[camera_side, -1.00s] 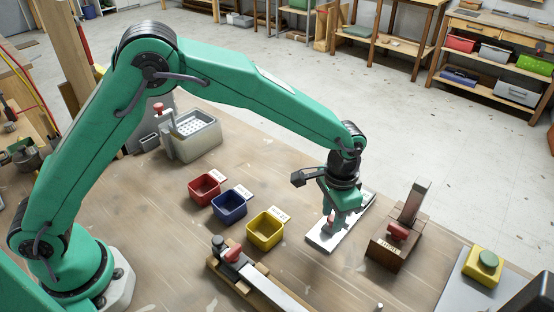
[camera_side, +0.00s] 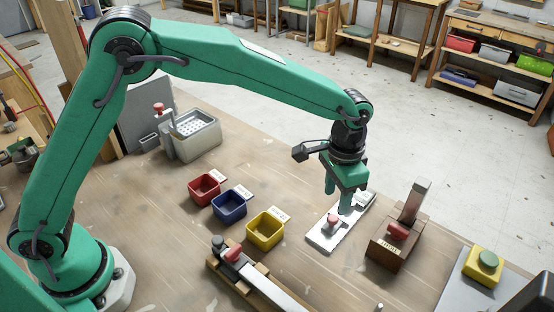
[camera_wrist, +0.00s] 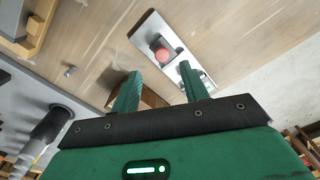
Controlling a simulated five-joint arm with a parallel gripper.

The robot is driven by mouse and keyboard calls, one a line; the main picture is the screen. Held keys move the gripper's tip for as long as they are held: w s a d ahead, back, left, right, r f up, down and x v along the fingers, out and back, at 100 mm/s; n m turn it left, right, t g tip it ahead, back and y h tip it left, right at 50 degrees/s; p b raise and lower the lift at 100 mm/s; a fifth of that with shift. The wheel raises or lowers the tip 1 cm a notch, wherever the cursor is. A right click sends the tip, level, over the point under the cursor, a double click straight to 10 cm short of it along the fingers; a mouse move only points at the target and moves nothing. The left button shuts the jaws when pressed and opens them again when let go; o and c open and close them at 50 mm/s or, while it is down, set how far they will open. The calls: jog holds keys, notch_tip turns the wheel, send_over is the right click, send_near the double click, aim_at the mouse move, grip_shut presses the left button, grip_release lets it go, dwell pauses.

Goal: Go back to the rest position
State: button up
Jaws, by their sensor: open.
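My gripper (camera_side: 338,198) is open and empty above the pale metal plate (camera_side: 321,238) on the bench. Its two green fingers also show in the wrist view (camera_wrist: 160,92), spread apart. My arm is bent in a high arch over the bench.
Red (camera_side: 204,188), blue (camera_side: 229,206) and yellow (camera_side: 265,231) bins stand left of the gripper. A brown wooden block with a red part (camera_side: 394,245) is close on the right. A grey basin (camera_side: 192,136) stands behind.

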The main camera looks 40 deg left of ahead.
jog(key=shift+r, duration=0.8)
jog(key=s+a+r+n+t, duration=0.1)
jog(key=s+a+r, duration=0.3)
jog(key=a+r, duration=0.3)
jog(key=s+a+r+n+t, duration=0.2)
jog(key=s+a+r, duration=0.3)
jog(key=a, duration=0.5)
jog(key=s+a+n+t, duration=0.2)
jog(key=s+a+n, duration=0.1)
jog(key=s+a, duration=0.7)
jog(key=s, duration=0.3)
jog(key=shift+s+a+r+t, duration=0.3)
